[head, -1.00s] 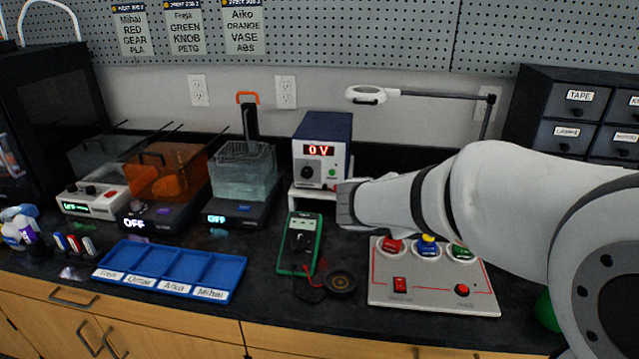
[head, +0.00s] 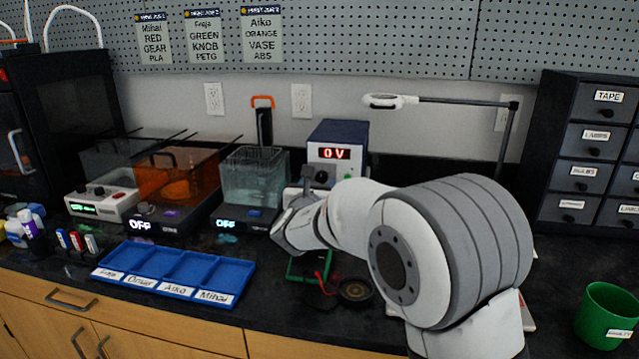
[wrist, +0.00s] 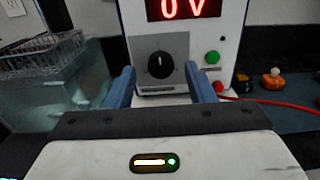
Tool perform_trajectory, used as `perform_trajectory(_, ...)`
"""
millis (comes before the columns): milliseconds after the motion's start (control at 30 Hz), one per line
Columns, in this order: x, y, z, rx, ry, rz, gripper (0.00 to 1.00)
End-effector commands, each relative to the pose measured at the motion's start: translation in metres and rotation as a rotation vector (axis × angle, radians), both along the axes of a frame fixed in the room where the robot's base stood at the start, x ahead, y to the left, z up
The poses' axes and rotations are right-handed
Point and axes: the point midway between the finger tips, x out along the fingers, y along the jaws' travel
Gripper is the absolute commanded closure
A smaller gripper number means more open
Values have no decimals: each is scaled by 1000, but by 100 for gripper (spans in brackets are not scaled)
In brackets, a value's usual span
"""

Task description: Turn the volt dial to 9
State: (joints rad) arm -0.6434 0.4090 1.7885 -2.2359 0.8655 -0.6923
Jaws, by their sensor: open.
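The power supply (head: 337,134) is a dark blue box with a pale front, standing at the back of the bench, and its red display reads 0 V. In the wrist view its black volt dial (wrist: 161,65) has its white pointer straight up, with a green button (wrist: 212,57) to its right. My gripper (wrist: 163,82) is open and empty, its two blue fingers one on each side below the dial, apart from it. In the head view my arm covers the gripper's fingers and the lower part of the power supply.
A clear tank (head: 253,178) stands left of the supply, with an orange-lidded box (head: 175,178) beyond it. A blue sorting tray (head: 175,270) lies in front. A partly hidden green multimeter (head: 305,266) lies below my arm. A green cup (head: 606,318) stands at the right.

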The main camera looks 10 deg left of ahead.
Motion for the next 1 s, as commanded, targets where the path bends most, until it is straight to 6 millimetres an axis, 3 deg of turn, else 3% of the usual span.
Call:
perform_trajectory(200, 18, -1, 0, 0, 1, -1, 51)
perform_trajectory(467, 19, 0, 0, 1, 0, -1, 51)
perform_trajectory(1000, 19, 0, 0, 1, 0, -1, 94)
